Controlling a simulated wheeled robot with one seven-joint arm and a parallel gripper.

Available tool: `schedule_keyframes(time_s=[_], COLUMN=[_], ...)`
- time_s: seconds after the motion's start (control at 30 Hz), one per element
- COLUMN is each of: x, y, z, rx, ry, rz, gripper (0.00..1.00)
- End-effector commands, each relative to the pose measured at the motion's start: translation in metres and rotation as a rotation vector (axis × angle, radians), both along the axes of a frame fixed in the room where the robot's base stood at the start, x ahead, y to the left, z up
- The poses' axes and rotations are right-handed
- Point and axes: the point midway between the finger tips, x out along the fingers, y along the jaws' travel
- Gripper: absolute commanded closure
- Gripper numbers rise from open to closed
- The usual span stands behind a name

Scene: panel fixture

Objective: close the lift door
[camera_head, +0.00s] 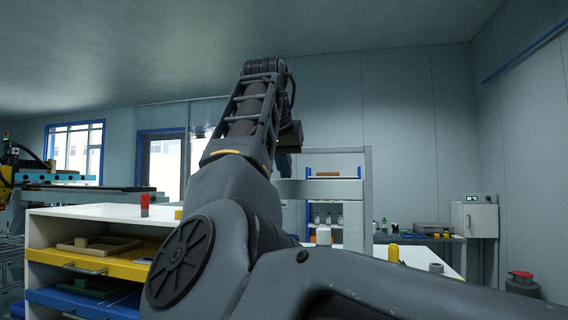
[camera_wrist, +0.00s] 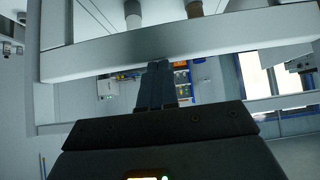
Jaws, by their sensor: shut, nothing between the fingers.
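The lift door appears to be the pale grey horizontal panel (camera_head: 325,189) set across a grey upright frame (camera_head: 368,200) right of my arm in the head view. In the wrist view its pale bar (camera_wrist: 220,42) crosses the upper part of the picture. There is open space above and below the panel inside the frame. My arm hides the frame's left side.
A white workbench with a yellow drawer (camera_head: 105,262) and a blue drawer (camera_head: 75,300) stands at left. A red cylinder (camera_head: 144,205) and a white cylinder (camera_head: 323,236) stand on surfaces. A yellow cylinder (camera_head: 393,253) is right of the frame. Shelves (camera_head: 328,215) show behind it.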

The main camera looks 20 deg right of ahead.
Motion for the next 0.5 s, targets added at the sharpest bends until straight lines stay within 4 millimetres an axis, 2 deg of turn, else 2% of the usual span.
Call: schedule_keyframes(time_s=[0.17, 0.27, 0.37, 0.5], x=[0.0, 0.0, 0.0, 0.0], y=[0.0, 0.0, 0.0, -0.001], z=[-0.002, -0.011, -0.028, -0.066], rx=[-0.001, -0.002, -0.002, -0.002], ry=[0.0, 0.002, 0.004, 0.007], rz=[-0.001, -0.001, -0.001, -0.001], gripper=[1.0, 1.0, 1.0, 1.0])
